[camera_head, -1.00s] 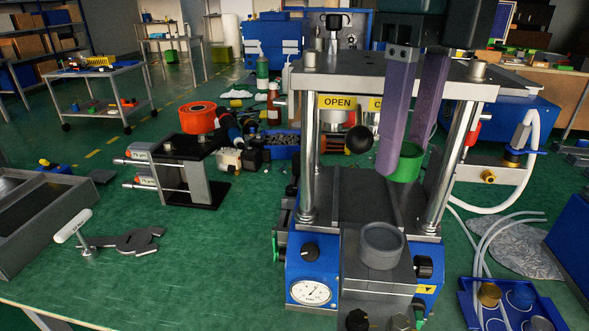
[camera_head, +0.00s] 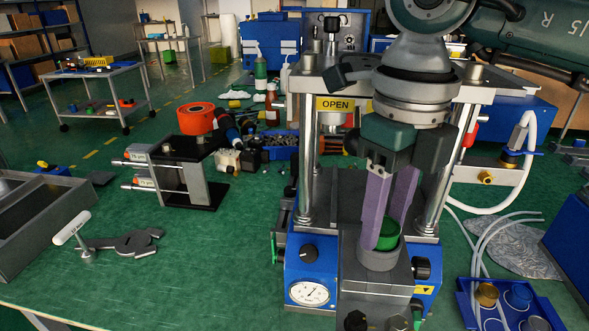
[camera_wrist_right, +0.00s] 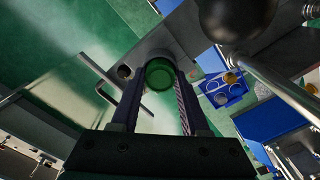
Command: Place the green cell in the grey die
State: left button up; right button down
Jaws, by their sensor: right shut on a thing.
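The green cell (camera_head: 387,236) is a short round cup held between the purple fingers of my right gripper (camera_head: 385,238). The grey die (camera_head: 378,261) is a round, open-topped ring at the front of the press's dark slide. The cell is at the die's mouth, and its lower part meets the die's front rim in the picture. I cannot tell whether it is just above the die or partly inside. In the right wrist view the green cell (camera_wrist_right: 160,75) shows between the finger ends. My left gripper is not in view.
The press posts (camera_head: 309,165) stand on both sides behind the die, with the top plate (camera_head: 320,82) above. A pressure gauge (camera_head: 309,293) is on the blue front at left. A blue tray (camera_head: 500,307) with fittings lies at right.

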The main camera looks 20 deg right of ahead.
aim_at(384, 227)
jog(key=shift+c, duration=2)
grip_release()
notch_tip(384, 227, up, 12)
jog(key=shift+r, duration=0.2)
